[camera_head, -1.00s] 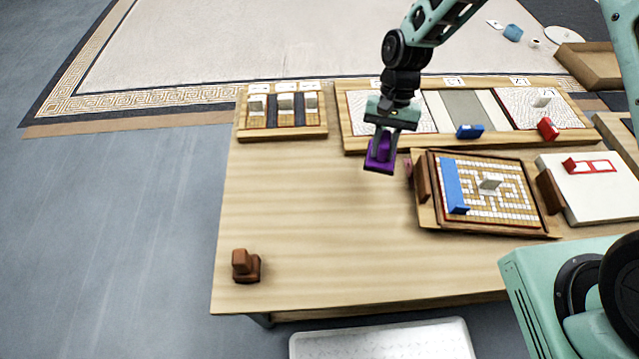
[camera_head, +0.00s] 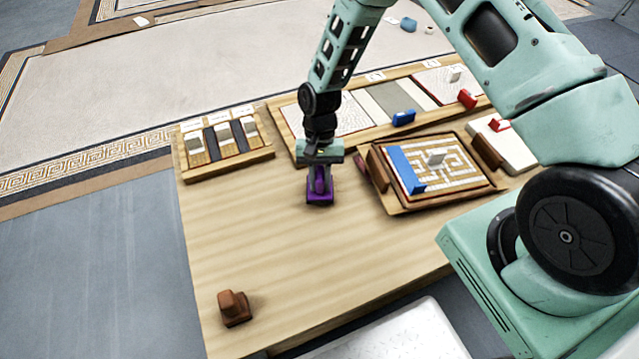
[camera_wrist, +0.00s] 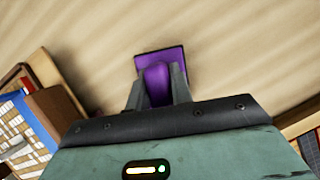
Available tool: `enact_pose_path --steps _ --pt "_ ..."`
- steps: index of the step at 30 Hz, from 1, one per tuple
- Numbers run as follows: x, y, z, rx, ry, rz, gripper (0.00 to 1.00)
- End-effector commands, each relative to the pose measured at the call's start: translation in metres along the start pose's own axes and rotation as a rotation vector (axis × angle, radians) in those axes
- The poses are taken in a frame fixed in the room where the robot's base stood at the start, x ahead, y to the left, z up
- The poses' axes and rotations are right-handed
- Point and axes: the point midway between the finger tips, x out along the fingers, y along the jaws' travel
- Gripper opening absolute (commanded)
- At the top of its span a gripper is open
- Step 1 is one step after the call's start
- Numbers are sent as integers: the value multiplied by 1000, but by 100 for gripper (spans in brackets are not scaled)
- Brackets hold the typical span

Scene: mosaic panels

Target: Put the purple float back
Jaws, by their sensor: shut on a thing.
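The purple float (camera_head: 320,198) is a flat purple block with a raised purple handle, seen over the middle of the wooden table (camera_head: 270,250). My gripper (camera_head: 319,180) points down and is shut on its handle. In the wrist view the float (camera_wrist: 174,60) shows beyond my fingers (camera_wrist: 158,88), with bare wood around it. I cannot tell whether its base touches the table. A brown float-like block (camera_head: 234,308) sits alone at the table's front left corner.
The mosaic panel in its tray (camera_head: 393,208) with a blue float (camera_head: 406,170) lies to the right of my gripper. A small three-part tray (camera_head: 227,164) is at the back left and a long panel tray (camera_head: 300,156) behind. The table's left and front are mostly clear.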

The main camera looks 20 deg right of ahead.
Motion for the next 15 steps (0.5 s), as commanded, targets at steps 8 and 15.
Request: enact_pose_path --steps 8,15 --pt "14 0 -6 0 1 -1 4" --pt "17 0 -7 0 0 0 27"
